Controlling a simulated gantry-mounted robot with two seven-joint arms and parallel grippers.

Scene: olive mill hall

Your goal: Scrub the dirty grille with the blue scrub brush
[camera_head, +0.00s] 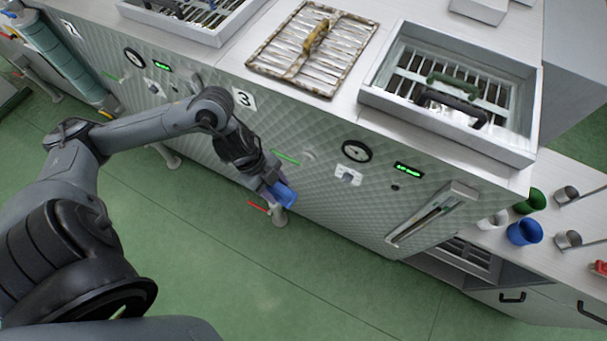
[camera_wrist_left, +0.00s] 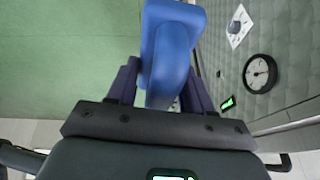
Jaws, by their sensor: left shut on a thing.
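My left gripper (camera_head: 272,182) hangs in front of the quilted machine front, below the counter's edge. It is shut on the blue scrub brush (camera_head: 284,195), whose blue end sticks out past the fingers. In the left wrist view the blue brush (camera_wrist_left: 168,45) sits between the two dark fingers of the left gripper (camera_wrist_left: 158,88). The bristles are not clearly visible. The dirty grille (camera_head: 291,68), brown-stained with a yellowish handle across it, lies flat on the counter, above and to the right of the gripper and apart from the brush. My right gripper is not in view.
A white-walled basin (camera_head: 372,97) with a rack and green and black handles is right of the grille. Another basin (camera_head: 217,38) is at upper left. Blue (camera_head: 524,232) and green (camera_head: 530,201) cups stand on the lower right counter. Open floor (camera_head: 230,275) lies below the gripper.

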